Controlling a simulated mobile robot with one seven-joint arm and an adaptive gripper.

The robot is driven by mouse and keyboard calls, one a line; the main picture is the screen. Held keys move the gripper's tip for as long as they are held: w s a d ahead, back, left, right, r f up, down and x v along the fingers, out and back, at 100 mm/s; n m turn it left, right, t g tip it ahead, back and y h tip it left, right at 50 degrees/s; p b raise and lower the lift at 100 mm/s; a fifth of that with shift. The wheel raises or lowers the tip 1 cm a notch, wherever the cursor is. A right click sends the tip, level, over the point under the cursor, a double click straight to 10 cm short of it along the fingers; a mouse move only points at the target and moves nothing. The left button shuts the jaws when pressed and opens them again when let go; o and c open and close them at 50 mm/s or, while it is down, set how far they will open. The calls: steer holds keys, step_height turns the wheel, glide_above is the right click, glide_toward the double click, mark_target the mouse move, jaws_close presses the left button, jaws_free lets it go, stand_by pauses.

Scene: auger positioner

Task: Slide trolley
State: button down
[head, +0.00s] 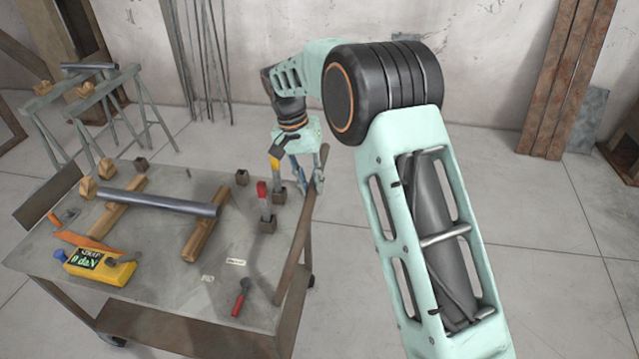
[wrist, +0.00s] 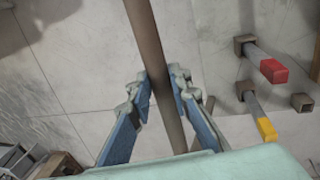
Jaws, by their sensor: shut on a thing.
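The trolley (head: 165,265) is a grey metal table with a raised brown side rail (head: 298,240) along its right edge. My gripper (head: 308,178) is at the far end of that rail, at the trolley's far right corner. In the wrist view, my gripper's blue fingers (wrist: 158,92) sit on both sides of the brown rail (wrist: 150,45) and are shut on it. Finger contact is partly hard to see in the head view.
On the trolley lie a metal pipe (head: 158,203) on wooden bars, a yellow box (head: 98,267), a red-handled tool (head: 241,297) and clamps with red (head: 262,190) and yellow ends. A trestle stand (head: 100,110) stands behind left. Floor (head: 560,270) to the right is clear.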

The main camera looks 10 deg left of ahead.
steer(key=shift+a+r, duration=0.1)
steer(key=shift+a, duration=0.25)
steer(key=c, duration=1.8)
jaws_free()
steer(key=shift+a, duration=0.1)
step_height(320, 180, up, 12)
steer(key=a, duration=0.2)
steer(key=shift+w, duration=0.1)
